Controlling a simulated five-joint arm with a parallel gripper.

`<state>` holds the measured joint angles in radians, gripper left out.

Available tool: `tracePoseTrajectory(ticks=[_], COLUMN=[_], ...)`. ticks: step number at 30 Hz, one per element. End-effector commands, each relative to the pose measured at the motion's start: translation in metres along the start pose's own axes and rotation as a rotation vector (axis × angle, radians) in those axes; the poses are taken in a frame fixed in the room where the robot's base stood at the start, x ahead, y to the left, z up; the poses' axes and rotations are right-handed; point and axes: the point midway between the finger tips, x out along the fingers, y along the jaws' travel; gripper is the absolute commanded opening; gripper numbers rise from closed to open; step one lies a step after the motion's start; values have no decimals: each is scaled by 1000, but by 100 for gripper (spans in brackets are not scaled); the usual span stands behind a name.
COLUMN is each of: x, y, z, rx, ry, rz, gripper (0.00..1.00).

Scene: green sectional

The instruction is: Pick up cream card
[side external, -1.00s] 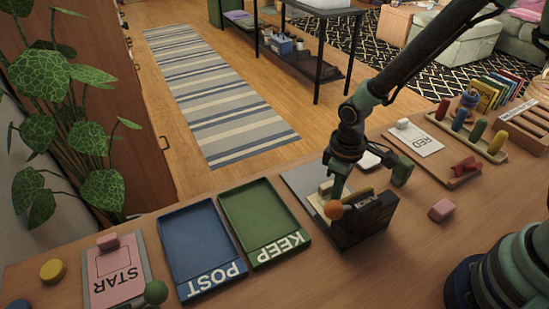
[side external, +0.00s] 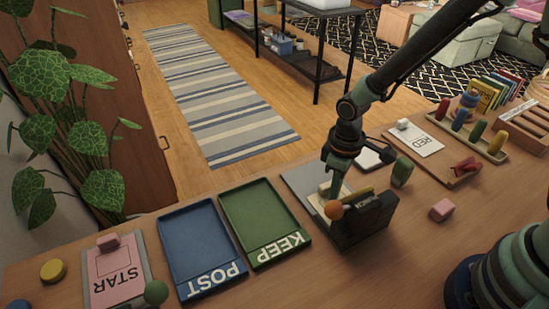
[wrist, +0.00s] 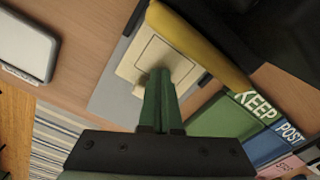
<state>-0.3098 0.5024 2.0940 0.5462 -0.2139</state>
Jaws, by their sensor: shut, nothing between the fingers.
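The cream card (wrist: 150,55) lies flat on a grey mat (wrist: 112,98) in the wrist view, with a square outline on its face. In the side view, part of the cream card (side external: 317,202) shows beside a black box (side external: 362,222). My gripper (wrist: 160,75) is shut and empty, its green fingers together over the card; whether the tips touch it I cannot tell.
A yellow piece (wrist: 200,45) runs close along the card by the black box. The green KEEP tray (side external: 263,222) and blue POST tray (side external: 200,248) lie left. A pink block (side external: 442,210) lies right.

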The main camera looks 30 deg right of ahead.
Motion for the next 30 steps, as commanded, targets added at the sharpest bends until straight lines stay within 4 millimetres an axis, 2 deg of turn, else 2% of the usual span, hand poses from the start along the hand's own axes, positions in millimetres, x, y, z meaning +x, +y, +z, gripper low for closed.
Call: tracePoseTrajectory(ticks=[30], x=[0], y=[19], z=[-32], rx=[1], ry=[1], rz=[0], gripper=[0])
